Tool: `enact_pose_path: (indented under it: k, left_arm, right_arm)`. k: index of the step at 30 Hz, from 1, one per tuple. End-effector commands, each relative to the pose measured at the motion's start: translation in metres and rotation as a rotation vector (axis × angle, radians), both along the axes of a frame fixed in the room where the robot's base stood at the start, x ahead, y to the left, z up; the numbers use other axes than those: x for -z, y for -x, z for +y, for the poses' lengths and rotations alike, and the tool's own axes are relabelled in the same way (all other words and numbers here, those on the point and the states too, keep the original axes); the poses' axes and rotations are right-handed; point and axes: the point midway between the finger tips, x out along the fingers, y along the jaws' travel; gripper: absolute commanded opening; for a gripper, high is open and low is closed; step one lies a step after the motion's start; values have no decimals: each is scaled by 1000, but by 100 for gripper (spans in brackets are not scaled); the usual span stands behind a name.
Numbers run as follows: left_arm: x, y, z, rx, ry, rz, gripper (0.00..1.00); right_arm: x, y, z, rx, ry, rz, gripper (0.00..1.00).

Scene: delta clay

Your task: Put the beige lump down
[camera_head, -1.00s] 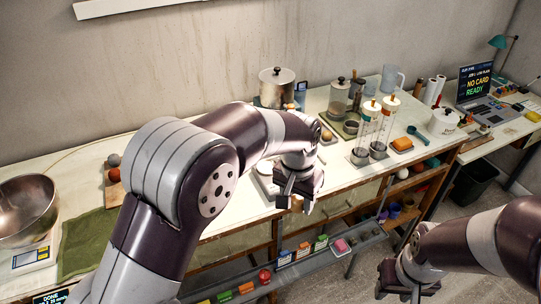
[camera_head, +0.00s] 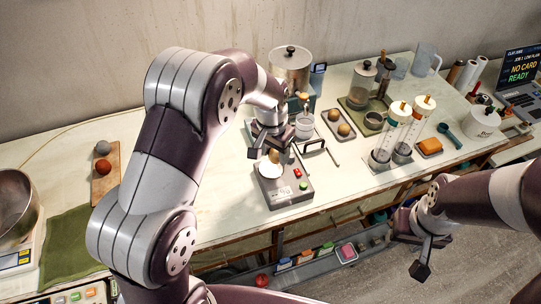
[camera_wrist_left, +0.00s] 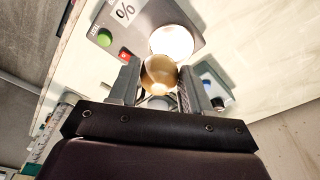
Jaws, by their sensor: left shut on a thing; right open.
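The beige lump (camera_wrist_left: 159,76) is between the two fingers of my left gripper (camera_wrist_left: 157,88) in the left wrist view. In the head view, my left gripper (camera_head: 270,152) points down and is shut on the lump (camera_head: 274,157). The lump is just above or at the round white pan (camera_head: 268,171) of a grey device; I cannot tell whether they touch. The pan also shows beside the lump in the left wrist view (camera_wrist_left: 173,42). My right gripper (camera_head: 428,258) is open and empty, beyond the table's front edge.
The grey device (camera_head: 284,193) has a red and a green button. A thin black frame (camera_head: 315,147) stands right of it. Two clear cylinders, a tray with two lumps (camera_head: 340,127) and a metal pot (camera_head: 290,68) stand nearby. The table left of the device is mostly clear.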

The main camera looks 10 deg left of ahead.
Motion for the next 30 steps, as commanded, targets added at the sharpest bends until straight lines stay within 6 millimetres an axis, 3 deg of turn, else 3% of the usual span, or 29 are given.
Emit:
enact_pose_path:
  k: [4, 12, 20, 21, 23, 30]
  left_arm:
    - [11, -4, 15, 0, 1, 1, 11]
    - [49, -5, 15, 2, 0, -1, 11]
    - [52, -5, 15, 2, 1, -2, 11]
    - [53, -5, 15, 2, 0, -1, 51]
    - [52, -5, 15, 2, 0, -1, 71]
    - [52, -5, 15, 1, 0, -1, 74]
  right_arm:
    - [-5, 0, 0, 0, 0, 0, 43]
    - [-14, 0, 0, 0, 0, 0, 43]
    - [-12, 0, 0, 0, 0, 0, 43]
    - [-12, 0, 0, 0, 0, 0, 43]
    - [-12, 0, 0, 0, 0, 0, 43]
    - [-12, 0, 0, 0, 0, 0, 43]
